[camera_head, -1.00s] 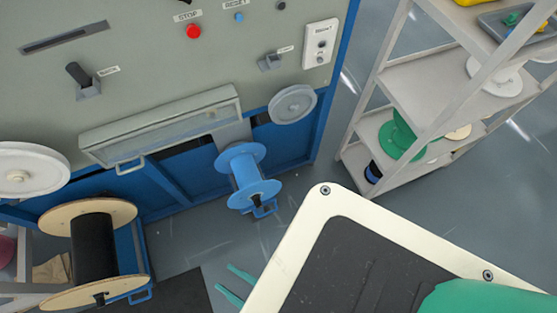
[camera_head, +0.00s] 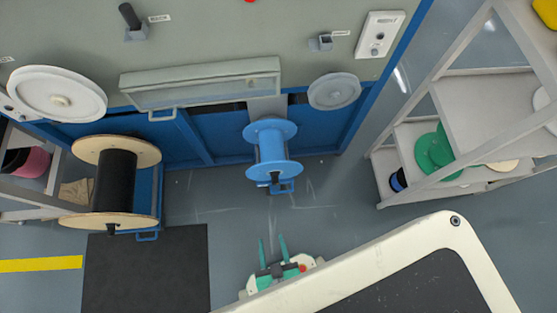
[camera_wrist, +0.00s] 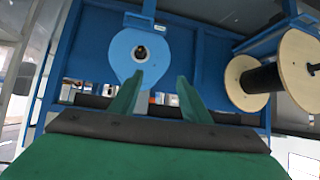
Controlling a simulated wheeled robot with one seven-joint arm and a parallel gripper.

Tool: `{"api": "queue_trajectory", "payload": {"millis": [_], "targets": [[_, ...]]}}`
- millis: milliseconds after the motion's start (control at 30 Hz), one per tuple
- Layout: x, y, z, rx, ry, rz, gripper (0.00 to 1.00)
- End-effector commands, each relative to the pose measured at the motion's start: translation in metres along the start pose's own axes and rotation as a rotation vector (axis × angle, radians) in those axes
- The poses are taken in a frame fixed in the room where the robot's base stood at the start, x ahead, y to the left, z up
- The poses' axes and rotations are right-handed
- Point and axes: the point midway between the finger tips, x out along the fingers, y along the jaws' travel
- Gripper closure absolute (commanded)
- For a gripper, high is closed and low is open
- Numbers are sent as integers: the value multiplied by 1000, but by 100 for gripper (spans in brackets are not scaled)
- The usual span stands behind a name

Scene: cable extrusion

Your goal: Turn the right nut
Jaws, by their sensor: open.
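The right nut (camera_head: 276,178) is a small dark piece at the near end of the blue spool's (camera_head: 271,146) axle. In the wrist view the nut (camera_wrist: 140,53) sits at the centre of the blue spool's round face (camera_wrist: 125,68). My gripper (camera_head: 272,239) has green fingers that stand apart with nothing between them. It is short of the spool, on the near side, with floor showing between. In the wrist view the fingertips (camera_wrist: 160,76) appear below and right of the nut, not touching it.
A wooden spool with black cable (camera_head: 115,181) stands left, with its own dark nut (camera_head: 110,229). The machine's blue frame (camera_head: 217,139) is behind the spools. A grey shelf (camera_head: 480,110) stands right. A dark mat (camera_head: 150,270) lies left of my gripper; open floor lies around.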

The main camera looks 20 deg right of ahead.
Motion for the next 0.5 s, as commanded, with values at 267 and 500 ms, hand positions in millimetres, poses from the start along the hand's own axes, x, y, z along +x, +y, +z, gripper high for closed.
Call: {"api": "queue_trajectory", "payload": {"millis": [267, 500], "targets": [[95, -58, 142, 169, -224, -155, 57], [173, -84, 139, 300, -9, -308, 57]]}}
